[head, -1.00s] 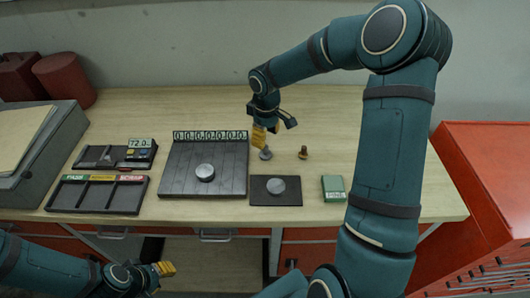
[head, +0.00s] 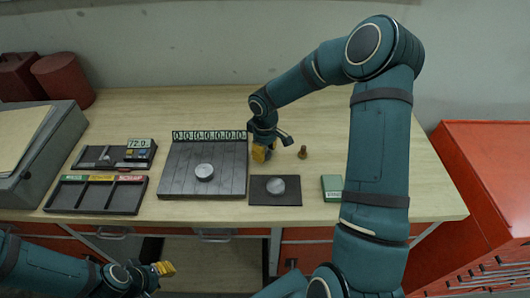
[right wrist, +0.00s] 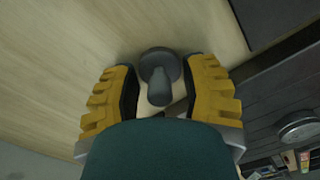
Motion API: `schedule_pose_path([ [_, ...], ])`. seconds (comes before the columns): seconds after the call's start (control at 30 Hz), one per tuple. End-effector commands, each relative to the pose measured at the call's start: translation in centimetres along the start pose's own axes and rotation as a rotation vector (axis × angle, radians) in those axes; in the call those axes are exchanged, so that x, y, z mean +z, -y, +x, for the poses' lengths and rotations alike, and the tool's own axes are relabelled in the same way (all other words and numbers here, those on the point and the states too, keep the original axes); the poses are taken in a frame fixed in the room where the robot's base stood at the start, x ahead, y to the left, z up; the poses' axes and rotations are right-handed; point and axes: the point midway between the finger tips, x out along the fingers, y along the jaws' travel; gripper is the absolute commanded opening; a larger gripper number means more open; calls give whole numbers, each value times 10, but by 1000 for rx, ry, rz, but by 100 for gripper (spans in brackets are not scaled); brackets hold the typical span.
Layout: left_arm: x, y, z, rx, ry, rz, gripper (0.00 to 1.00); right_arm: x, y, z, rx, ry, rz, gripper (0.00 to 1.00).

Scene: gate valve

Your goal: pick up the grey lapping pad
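The grey lapping pad (right wrist: 158,70) is a small dark grey disc with a knob-like handle, standing on the wooden bench in the right wrist view. My right gripper (head: 262,153) is low over it, with its yellow fingers apart on either side of the handle in the wrist view. A gap shows between each finger pad and the handle. In the head view the gripper hides most or all of the pad. My left gripper (head: 163,269) is at the lower left, in front of the bench and far from the pad; its opening is unclear.
A dark mat (head: 261,198) with a grey disc (head: 278,186) lies nearer the front edge. A slotted plate (head: 183,160) with another disc is to the left, and a green box (head: 332,186) to the right.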

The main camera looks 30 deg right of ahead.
Motion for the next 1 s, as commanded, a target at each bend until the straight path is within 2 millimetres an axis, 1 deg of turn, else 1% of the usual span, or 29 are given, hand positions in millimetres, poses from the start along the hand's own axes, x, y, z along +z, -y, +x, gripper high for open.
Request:
schedule_pose_path([
  [0.03,0,0,0,0,0,0,35,0,0,0,0,0,0,22],
  [0.1,0,0,0,0,0,0,35,0,0,0,0,0,0,0],
  [0.43,0,0,0,0,0,0,35,0,0,0,0,0,0,0],
  [0.53,0,0,0,0,0,0,35,0,0,-5,1,-1,0,0],
  [0.67,0,0,-1,0,0,0,35,-1,-1,-23,4,-3,0,0],
  [0.8,0,-1,-3,1,0,0,35,-1,-1,-52,4,-4,1,0],
  [1.0,0,-2,-5,1,0,0,35,-1,0,-85,3,-3,0,0],
])
